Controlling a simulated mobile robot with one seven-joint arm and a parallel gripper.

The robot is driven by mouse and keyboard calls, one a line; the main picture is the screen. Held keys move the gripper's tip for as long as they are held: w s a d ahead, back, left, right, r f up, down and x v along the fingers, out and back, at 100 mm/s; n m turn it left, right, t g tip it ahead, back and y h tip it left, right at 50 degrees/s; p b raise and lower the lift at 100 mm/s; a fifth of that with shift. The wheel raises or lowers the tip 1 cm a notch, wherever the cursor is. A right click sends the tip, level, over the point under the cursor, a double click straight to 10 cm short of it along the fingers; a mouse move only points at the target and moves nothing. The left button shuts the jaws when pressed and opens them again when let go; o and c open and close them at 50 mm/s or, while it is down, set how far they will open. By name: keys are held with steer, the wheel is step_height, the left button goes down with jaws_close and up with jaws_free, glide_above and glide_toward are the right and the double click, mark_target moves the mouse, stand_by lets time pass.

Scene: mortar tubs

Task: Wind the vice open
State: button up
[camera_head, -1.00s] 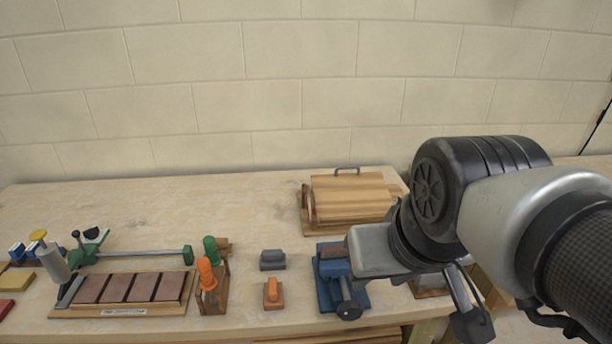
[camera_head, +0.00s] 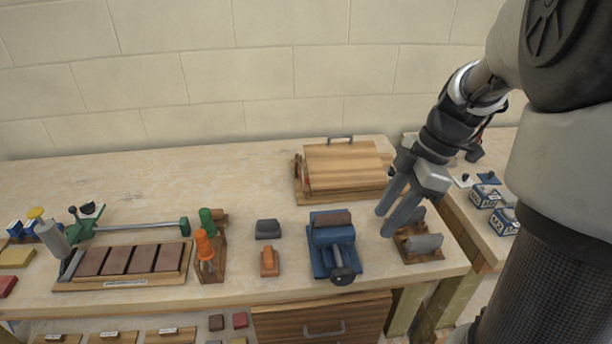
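The blue vice (camera_head: 328,236) stands near the front edge of the bench, right of centre. Its dark round handle (camera_head: 342,268) faces the front. A brownish block or jaw top shows on the vice; whether the jaws are apart I cannot tell. My gripper (camera_head: 385,222) hangs to the right of the vice, pointing down and left. Its two grey fingers are apart with nothing seen between them. The fingers do not appear to touch the vice.
A wooden holder with grey rolls (camera_head: 421,243) stands close right of my gripper. A wooden box with a handle (camera_head: 343,168) is behind the vice. Grey (camera_head: 268,229) and orange (camera_head: 269,262) blocks lie left of it. A drawer (camera_head: 322,322) is below the bench.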

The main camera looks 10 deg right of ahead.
mark_target(344, 269)
steer(key=shift+n+g+y, duration=0.3)
steer(key=shift+n, duration=0.5)
steer(key=x, duration=0.6)
steer(key=a+b+x, duration=0.1)
steer(key=x, duration=1.1)
steer(key=shift+s+a+b, duration=0.25)
steer(key=shift+a+b, duration=0.05)
steer(key=shift+b, duration=0.05)
jaws_close()
